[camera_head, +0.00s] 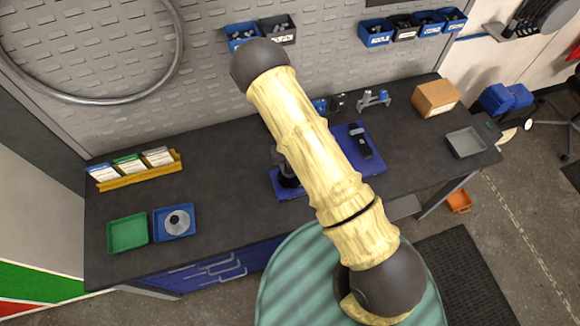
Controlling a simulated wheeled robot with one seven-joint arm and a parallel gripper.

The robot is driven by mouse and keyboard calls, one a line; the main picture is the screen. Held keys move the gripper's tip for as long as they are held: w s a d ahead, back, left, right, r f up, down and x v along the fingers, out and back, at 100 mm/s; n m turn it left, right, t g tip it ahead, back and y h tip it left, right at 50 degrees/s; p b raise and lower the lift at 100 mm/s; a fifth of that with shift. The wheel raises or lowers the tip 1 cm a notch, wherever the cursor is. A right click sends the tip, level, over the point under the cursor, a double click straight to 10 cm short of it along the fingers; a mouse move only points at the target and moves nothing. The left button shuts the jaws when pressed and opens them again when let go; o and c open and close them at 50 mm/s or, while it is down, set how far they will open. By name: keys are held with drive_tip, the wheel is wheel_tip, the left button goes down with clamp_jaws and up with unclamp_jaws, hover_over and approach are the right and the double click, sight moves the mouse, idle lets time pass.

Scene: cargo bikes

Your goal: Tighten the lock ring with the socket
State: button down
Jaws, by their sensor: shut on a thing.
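A dark blue mat (372,163) lies on the dark workbench, largely covered by my pale arm. A small dark shape at the mat's left side, just left of my arm, looks like my gripper (286,170), low over the mat. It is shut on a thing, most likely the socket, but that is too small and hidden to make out. I cannot pick out the lock ring; it may be under the gripper or behind my arm. A black tool (360,140) lies on the mat's right part.
A green tray (127,232) and a blue tray (160,234) with a silver disc (179,221) stand at the left. A yellow rack (140,174) stands behind them. A cardboard box (436,98) and a grey tray (466,142) are at the right. The bench's middle left is clear.

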drive_tip(key=shift+s+a, duration=0.1)
drive_tip(key=shift+s, duration=0.1)
drive_tip(key=shift+w+r, duration=0.1)
drive_tip(key=shift+r, duration=0.7)
drive_tip(key=shift+w, duration=0.1)
